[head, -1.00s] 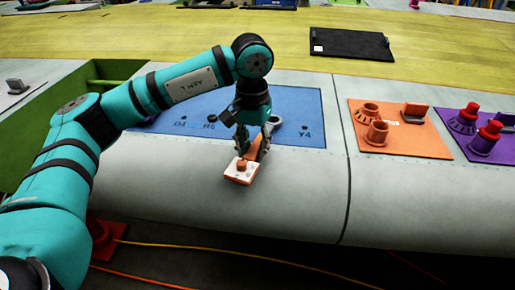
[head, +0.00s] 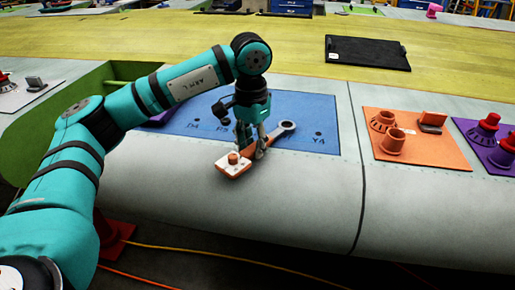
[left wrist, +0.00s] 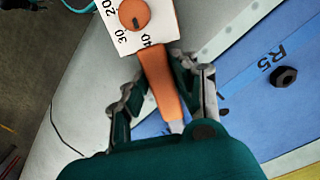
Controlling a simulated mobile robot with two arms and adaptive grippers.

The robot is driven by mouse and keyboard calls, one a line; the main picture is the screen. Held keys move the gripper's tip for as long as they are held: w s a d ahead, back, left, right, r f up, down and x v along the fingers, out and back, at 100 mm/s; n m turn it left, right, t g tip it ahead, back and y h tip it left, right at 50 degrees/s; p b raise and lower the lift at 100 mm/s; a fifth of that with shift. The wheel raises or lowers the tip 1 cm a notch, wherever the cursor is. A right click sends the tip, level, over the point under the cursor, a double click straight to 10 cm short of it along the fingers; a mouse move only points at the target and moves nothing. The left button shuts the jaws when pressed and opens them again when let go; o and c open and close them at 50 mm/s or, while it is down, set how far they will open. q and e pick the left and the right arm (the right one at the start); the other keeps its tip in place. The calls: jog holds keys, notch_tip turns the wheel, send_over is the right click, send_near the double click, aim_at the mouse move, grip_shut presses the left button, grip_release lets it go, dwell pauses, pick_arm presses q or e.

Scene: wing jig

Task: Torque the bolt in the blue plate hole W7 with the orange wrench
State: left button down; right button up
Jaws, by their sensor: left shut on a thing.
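The orange wrench (head: 252,150) is held by my left gripper (head: 251,150), which is shut on its orange handle, also seen in the left wrist view (left wrist: 162,85). Its white dial block with an orange knob (head: 234,162) points toward the front, and its grey ring end (head: 286,128) reaches over the blue plate (head: 310,112). The blue plate shows the labels D4, R5 and Y4; I cannot read W7. A dark bolt (left wrist: 284,76) stands near the R5 label in the left wrist view. My right gripper is not in view.
An orange mat (head: 440,153) with orange cups and a block lies to the right. A purple mat (head: 467,127) with red-topped pieces is beyond it. A black tray (head: 365,55) lies at the back. The grey wing surface (head: 310,190) in front is clear.

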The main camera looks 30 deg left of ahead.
pick_arm(q)
jog(key=shift+w+a+m, duration=0.1)
jog(key=shift+a+m, duration=0.2)
jog(key=shift+a, duration=0.1)
jog(key=shift+w+a+m, duration=0.2)
jog(key=shift+a+m, duration=0.3)
jog(key=shift+a, duration=0.05)
jog(key=shift+r, duration=0.15)
